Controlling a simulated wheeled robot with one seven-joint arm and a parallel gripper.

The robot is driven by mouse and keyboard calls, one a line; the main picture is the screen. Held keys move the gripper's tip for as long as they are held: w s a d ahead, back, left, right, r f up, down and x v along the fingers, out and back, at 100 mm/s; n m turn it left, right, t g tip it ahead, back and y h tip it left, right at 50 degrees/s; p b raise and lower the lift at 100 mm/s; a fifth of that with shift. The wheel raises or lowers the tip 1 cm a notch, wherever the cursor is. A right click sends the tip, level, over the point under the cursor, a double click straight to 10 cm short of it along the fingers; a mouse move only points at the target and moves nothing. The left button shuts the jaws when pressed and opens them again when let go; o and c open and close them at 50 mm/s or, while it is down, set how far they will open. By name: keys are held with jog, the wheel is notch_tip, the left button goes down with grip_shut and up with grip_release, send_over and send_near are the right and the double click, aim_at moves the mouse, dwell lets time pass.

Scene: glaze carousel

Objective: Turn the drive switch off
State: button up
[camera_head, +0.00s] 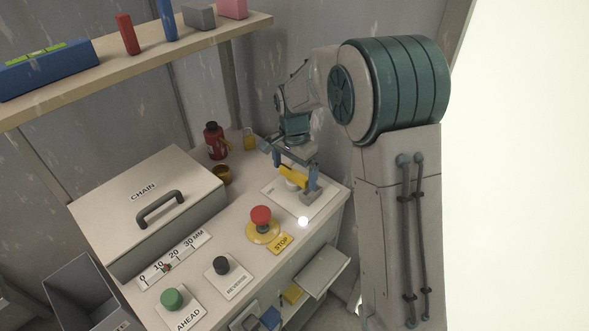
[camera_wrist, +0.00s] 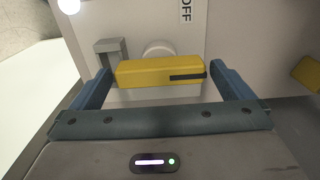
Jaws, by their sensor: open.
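The drive switch has a yellow handle (camera_head: 293,177) over a pale round hub (camera_wrist: 158,48) on a white plate (camera_head: 272,193) at the panel's back right corner. In the wrist view the yellow handle (camera_wrist: 158,72) lies crosswise, with a black mark near its right end. The word OFF (camera_wrist: 186,11) is printed on the plate beyond it. My gripper (camera_head: 294,171) is above the plate with blue fingers open. In the wrist view my gripper (camera_wrist: 161,72) has one finger near each end of the handle. I cannot tell whether either finger touches it.
A grey block (camera_head: 311,197) stands on the plate beside the handle. A white lamp (camera_head: 303,221) glows nearby. A red STOP button (camera_head: 261,217), black REVERSE button (camera_head: 221,265) and green AHEAD button (camera_head: 172,300) are nearer. A CHAIN cover (camera_head: 145,205), red bottle (camera_head: 215,141) and brass cup (camera_head: 221,175) stand left.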

jog(key=shift+c, duration=0.3)
jog(key=c, duration=0.8)
jog(key=shift+o, duration=0.2)
jog(key=shift+n, duration=0.3)
jog(key=n, duration=0.4)
jog(key=n+p, duration=0.1)
jog(key=n, duration=0.3)
jog(key=shift+n, duration=0.4)
jog(key=n, duration=0.4)
jog(key=shift+p, duration=0.3)
jog(key=shift+n+p, duration=0.35)
jog(key=shift+n, duration=1.85)
